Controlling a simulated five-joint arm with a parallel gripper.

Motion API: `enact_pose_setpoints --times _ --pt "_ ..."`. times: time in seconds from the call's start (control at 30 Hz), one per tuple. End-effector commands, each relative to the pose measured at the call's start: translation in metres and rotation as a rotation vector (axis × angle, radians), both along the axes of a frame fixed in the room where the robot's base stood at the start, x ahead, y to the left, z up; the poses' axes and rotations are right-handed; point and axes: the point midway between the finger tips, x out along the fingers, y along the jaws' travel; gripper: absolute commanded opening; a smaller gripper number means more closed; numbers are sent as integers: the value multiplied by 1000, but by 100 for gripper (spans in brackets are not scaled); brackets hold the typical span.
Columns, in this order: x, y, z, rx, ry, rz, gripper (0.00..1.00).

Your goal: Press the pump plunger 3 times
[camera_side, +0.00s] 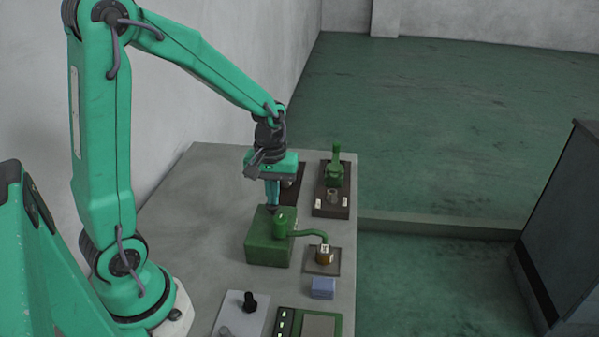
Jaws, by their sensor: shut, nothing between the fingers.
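The pump is a green box (267,244) on the grey table, with a short green upright cylinder (281,222) at its front right. A green hose (312,233) curves from it to a small brass-coloured fitting (324,255) on a brown plate. My gripper (272,206) points straight down at the back of the box top, behind the cylinder. It is shut and holds nothing. I cannot tell whether its tip touches the pump. No separate plunger knob is clear; the gripper may hide it.
A green-handled device (335,170) on a dark base stands behind right, and another dark base (292,185) is partly hidden by my gripper. A blue block (322,287), a black knob on a pale plate (249,302) and a green-framed panel (311,323) lie in front. The table's left is clear.

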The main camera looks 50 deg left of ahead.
Motion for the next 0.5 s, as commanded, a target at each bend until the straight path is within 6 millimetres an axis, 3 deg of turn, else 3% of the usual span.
enact_pose_setpoints --times 0.27,0.5 --pt "-1 0 21 0 1 0 0" --pt "1 0 59 1 -5 0 0"
